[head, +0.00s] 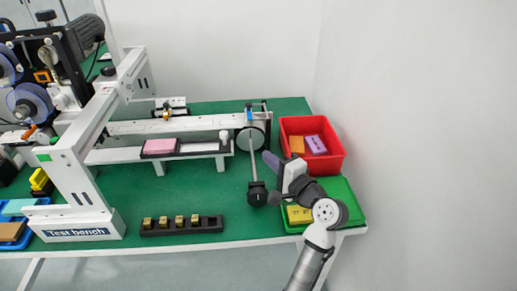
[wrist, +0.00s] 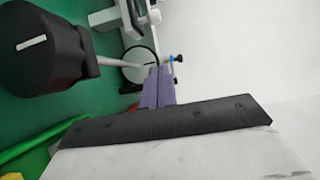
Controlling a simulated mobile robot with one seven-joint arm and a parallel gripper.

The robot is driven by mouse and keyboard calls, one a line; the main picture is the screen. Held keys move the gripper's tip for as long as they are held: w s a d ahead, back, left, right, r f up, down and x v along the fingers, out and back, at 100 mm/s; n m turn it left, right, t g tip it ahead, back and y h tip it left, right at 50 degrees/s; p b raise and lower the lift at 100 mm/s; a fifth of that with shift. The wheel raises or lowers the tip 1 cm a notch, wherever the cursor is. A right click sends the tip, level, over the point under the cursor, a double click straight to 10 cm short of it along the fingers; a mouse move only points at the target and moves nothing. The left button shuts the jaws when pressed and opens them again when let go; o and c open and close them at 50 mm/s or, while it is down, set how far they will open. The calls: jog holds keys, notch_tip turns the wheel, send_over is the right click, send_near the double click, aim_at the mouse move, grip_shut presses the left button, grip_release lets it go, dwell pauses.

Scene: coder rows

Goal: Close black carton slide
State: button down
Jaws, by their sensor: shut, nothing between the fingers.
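A black carton slide (head: 185,153) lies along the white beam of the test bench, with a pink carton (head: 160,146) at its left end and a white knob (head: 223,136) at its right end. My gripper (head: 268,158) is to the right of the slide, near a round disc, and apart from the slide. In the wrist view its purple fingers (wrist: 158,85) are together and hold nothing. The slide is not clear in the wrist view.
A black knob (head: 257,195) on a grey rod stands left of my gripper; it looks large in the wrist view (wrist: 45,45). A red bin (head: 335,165) and a green bin (head: 352,208) are at the right. A black holder (head: 165,229) with several yellow pieces lies in front.

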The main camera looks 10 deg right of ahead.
jog(key=p+x, duration=0.2)
jog(key=x, duration=0.6)
jog(key=shift+w+a+r, duration=0.2)
jog(key=shift+w+a, duration=0.1)
jog(key=shift+a, duration=0.05)
jog(key=a, duration=0.2)
jog(key=w+a+p, duration=0.1)
jog(key=a, duration=0.1)
jog(key=shift+w+f, duration=0.15)
